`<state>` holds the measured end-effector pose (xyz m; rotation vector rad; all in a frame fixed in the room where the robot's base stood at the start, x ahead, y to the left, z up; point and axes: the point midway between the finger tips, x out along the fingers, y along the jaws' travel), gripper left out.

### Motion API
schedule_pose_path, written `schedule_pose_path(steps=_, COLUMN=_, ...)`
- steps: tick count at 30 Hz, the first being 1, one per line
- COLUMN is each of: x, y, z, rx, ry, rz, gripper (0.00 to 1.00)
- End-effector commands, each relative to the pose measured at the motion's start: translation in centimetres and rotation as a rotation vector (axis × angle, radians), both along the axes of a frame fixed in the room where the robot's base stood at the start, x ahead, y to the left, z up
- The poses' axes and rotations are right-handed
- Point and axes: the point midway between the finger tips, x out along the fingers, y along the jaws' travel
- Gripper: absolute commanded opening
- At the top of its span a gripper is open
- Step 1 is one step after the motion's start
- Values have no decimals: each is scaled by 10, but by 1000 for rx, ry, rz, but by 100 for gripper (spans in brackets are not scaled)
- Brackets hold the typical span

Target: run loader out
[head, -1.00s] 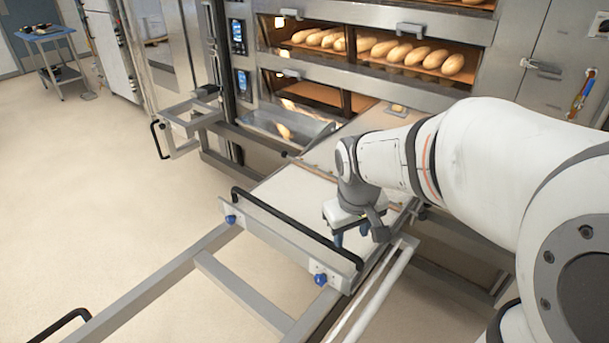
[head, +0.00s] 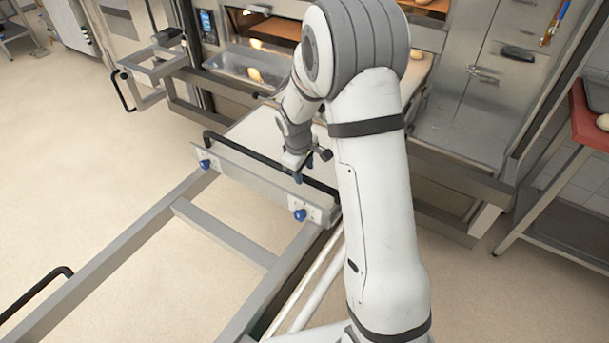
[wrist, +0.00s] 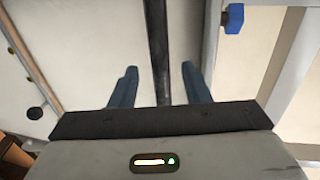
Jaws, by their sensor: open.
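The loader (head: 255,130) is a pale flat belt deck on a metal frame, with its far end at the oven front. Its front plate carries a black bar handle (head: 243,151) and two blue knobs (head: 300,215). My gripper (head: 298,172) is at the right part of this handle, pointing down. In the wrist view my gripper (wrist: 170,70) has its two blue fingers apart, with the black handle (wrist: 160,50) running between them. A gap shows between the handle and each finger. My arm hides part of the deck's right side.
The loader's frame rails (head: 120,260) stretch toward the lower left, with open floor (head: 70,150) beside them. A metal bracket frame (head: 150,70) stands out from the oven at the left. At the right is a rack with a red top (head: 590,125).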

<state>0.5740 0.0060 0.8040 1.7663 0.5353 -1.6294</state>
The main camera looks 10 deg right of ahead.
Motion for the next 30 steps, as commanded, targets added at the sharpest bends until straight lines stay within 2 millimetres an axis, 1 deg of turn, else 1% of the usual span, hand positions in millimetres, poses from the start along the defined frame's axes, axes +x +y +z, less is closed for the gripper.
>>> schedule_pose_path(steps=1, x=0, y=-1, z=-9, rx=-1, ry=3, rz=-2, gripper=43)
schedule_pose_path(steps=3, x=2, y=-2, z=-17, rx=1, ry=2, rz=-2, gripper=43)
schedule_pose_path(steps=6, x=3, y=-4, z=-24, rx=0, ry=1, rz=-2, gripper=43)
schedule_pose_path(steps=9, x=4, y=-4, z=-28, rx=0, ry=0, rz=-1, gripper=43)
schedule_pose_path(steps=16, x=4, y=-4, z=-28, rx=1, ry=-1, rz=-1, gripper=43)
schedule_pose_path(steps=30, x=4, y=-3, z=-28, rx=1, ry=-1, rz=-1, gripper=5)
